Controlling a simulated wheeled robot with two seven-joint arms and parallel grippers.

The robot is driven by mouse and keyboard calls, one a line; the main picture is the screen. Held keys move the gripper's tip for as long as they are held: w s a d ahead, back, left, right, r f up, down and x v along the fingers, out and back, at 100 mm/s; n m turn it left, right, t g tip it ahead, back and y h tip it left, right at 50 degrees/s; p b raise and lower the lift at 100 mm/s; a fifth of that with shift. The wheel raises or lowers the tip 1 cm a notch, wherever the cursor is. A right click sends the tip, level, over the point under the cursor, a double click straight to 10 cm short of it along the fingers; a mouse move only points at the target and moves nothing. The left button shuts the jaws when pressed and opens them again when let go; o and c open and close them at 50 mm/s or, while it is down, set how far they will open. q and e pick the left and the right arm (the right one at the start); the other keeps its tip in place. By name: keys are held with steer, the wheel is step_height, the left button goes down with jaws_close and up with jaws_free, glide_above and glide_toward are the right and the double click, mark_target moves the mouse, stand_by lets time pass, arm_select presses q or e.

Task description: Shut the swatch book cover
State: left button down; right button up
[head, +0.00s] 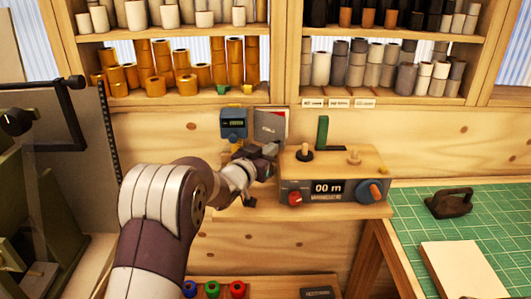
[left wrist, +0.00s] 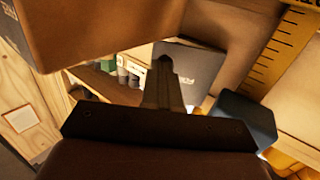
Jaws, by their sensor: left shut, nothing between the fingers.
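The swatch book appears to be the upright dark grey and red item (head: 270,124) with a pale right edge, on the wooden ledge against the back wall. Its lower part is hidden behind my gripper, and I cannot tell how far its cover stands open. In the left wrist view a dark grey panel with small lettering (left wrist: 198,66), probably its cover, lies just beyond my fingertips. My left gripper (head: 268,151) is shut and empty in front of the book's lower part; its closed fingers also show in the left wrist view (left wrist: 165,72). Touching cannot be told.
A blue device with a display (head: 233,123) stands left of the book. A wooden-topped counter box reading 00 m (head: 328,190) stands close on the right. Shelves of rolls (head: 190,75) rise behind. A green cutting mat (head: 450,225) lies at right.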

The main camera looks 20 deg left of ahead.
mark_target(287, 152)
arm_select(q)
steer(key=shift+w+d+f, duration=0.1)
steer(key=shift+w+d, duration=0.85)
steer(key=shift+w, duration=0.2)
steer(key=shift+b+x, duration=0.3)
steer(key=shift+x, duration=1.25)
steer(key=shift+d, duration=0.25)
